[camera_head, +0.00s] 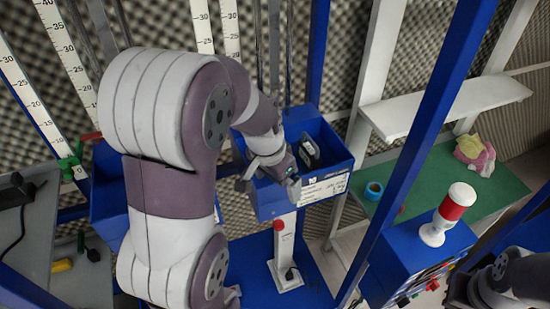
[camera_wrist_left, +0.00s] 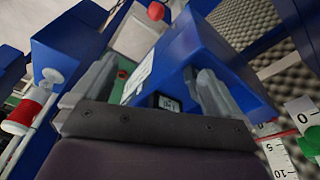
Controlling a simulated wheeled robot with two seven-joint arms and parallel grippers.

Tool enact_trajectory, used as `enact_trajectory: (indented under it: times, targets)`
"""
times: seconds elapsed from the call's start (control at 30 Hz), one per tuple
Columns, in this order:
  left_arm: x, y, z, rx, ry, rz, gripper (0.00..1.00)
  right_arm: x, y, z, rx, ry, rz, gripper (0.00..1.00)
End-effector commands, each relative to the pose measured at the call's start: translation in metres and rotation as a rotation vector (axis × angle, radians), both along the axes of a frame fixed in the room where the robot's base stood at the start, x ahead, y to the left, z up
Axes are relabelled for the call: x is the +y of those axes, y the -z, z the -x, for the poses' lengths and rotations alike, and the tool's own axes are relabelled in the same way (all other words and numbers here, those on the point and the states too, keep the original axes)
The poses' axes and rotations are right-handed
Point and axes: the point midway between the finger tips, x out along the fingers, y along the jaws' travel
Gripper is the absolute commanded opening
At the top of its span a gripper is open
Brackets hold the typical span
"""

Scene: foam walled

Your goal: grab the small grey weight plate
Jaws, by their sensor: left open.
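I cannot make out the small grey weight plate for certain. A dark object with a pale edge (camera_head: 308,150) stands inside the blue bin (camera_head: 333,150) in the head view, just right of my left gripper. My left gripper (camera_head: 268,181) is open at the bin's front left part, partly hidden by its own wrist. In the left wrist view, the spread fingers of the left gripper (camera_wrist_left: 152,88) point at the blue bin (camera_wrist_left: 205,55). A small black item with a pale face (camera_wrist_left: 167,102) shows low between them. My right gripper is not in view; only part of that arm shows at lower right.
Blue posts (camera_head: 430,120) and a white shelf (camera_head: 445,108) stand right of the bin. A red-and-white beacon (camera_head: 449,215) sits on a blue box. A green table (camera_head: 430,180) holds blue tape (camera_head: 373,190) and a cloth (camera_head: 475,153). Measuring scales (camera_head: 35,110) stand at left.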

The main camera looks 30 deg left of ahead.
Motion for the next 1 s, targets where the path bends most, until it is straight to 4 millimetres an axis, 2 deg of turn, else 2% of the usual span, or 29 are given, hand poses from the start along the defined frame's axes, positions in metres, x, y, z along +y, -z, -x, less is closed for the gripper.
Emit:
enact_trajectory:
  times: [0.17,0.4,0.57,0.67,0.8,0.9,1.0]
  targets:
    - [0.021,-0.007,-0.021,-0.009,0.095,0.021,1.0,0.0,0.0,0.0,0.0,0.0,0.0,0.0]
    - [0.073,-0.025,-0.062,-0.09,0.342,0.074,1.0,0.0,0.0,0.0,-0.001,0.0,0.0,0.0]
    - [0.101,-0.035,-0.077,-0.164,0.482,0.089,1.0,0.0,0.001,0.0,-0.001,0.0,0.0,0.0]
    - [0.103,-0.021,-0.083,-0.179,0.516,0.09,1.0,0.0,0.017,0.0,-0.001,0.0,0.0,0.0]
    - [0.093,0.014,-0.091,-0.181,0.519,0.09,1.0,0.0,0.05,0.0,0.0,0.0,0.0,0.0]
    - [0.088,0.028,-0.097,-0.181,0.518,0.088,1.0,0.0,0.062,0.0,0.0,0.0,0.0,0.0]
    - [0.085,0.034,-0.099,-0.181,0.517,0.089,1.0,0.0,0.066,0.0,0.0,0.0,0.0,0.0]
